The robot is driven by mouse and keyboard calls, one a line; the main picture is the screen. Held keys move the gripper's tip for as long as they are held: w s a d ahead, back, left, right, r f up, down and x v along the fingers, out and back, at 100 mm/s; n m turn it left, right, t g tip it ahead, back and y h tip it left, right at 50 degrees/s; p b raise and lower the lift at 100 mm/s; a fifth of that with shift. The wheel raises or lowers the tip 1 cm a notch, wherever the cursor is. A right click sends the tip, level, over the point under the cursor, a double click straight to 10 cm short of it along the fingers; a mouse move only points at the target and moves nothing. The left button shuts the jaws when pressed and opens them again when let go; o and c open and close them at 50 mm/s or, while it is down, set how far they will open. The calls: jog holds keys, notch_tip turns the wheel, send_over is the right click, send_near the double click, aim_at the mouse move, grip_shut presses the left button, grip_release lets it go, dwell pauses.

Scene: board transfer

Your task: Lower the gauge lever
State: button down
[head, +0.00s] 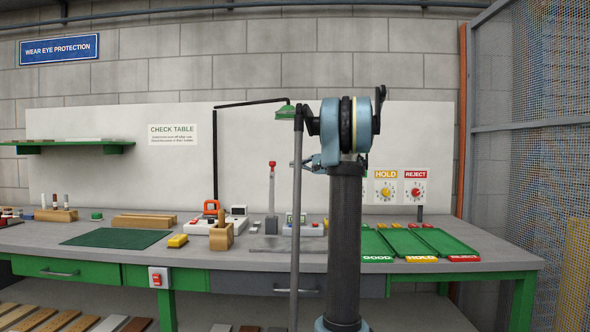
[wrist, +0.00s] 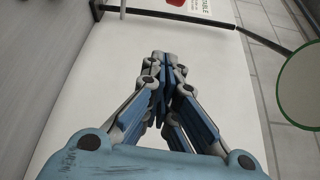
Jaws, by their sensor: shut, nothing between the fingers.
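The gauge lever (head: 272,190) is a slim grey upright arm with a red knob on top, near the middle of the bench in the head view. It stands up beside a flat grey plate (head: 272,243). The lever is not clearly seen in the wrist view. My gripper (wrist: 165,62) shows in the wrist view with its fingers together and nothing between them, in front of the white back board (wrist: 75,130).
A black lamp arm (head: 250,103) reaches over the bench, ending in a green shade (head: 286,112).

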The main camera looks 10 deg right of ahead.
jog(key=w+a, duration=0.1)
jog(key=a, duration=0.6)
dwell(0.3)
jog(key=shift+w, duration=0.1)
jog(key=shift+a, duration=0.1)
